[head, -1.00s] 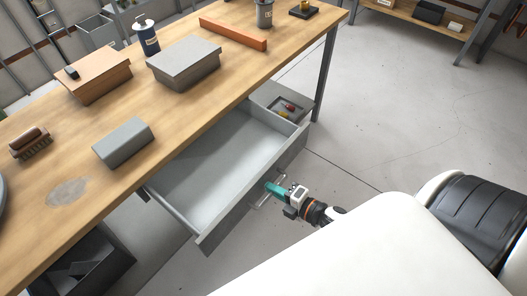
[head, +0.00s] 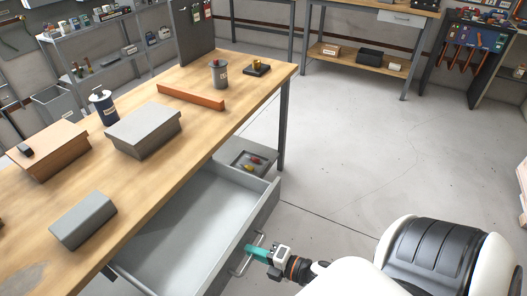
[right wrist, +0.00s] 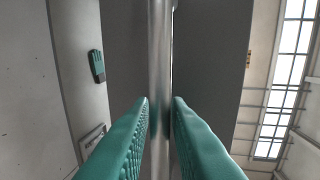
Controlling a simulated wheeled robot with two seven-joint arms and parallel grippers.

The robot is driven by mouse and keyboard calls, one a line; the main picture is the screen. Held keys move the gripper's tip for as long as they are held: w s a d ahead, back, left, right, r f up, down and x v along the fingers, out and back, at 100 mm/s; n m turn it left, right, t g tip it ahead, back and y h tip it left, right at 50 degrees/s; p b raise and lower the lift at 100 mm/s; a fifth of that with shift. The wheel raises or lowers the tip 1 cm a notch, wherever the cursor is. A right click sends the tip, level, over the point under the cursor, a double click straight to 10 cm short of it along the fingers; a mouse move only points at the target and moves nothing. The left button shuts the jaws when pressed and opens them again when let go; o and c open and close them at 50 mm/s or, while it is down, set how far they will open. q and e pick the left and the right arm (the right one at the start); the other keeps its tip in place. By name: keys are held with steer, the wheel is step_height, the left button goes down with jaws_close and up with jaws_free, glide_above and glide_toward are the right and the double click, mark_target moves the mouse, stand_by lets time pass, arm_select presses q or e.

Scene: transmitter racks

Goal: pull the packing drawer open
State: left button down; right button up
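The grey packing drawer (head: 185,235) is pulled out from under the wooden workbench (head: 150,185), and its inside looks empty where it shows. Its near end is cut off by the bottom edge of the head view. A metal bar handle (head: 236,271) stands on the drawer's front panel. My right gripper (head: 251,250), with teal fingers, is at this handle. In the right wrist view the handle bar (right wrist: 160,50) runs between the two teal fingers (right wrist: 161,108), which close against it from both sides. My left gripper is not in view.
A grey tray (head: 231,163) with small red and yellow things sits beyond the drawer. The floor (head: 360,150) to the right is clear.

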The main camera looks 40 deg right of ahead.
steer(key=b+v, duration=0.1)
steer(key=v, duration=1.1)
steer(key=shift+w, duration=0.1)
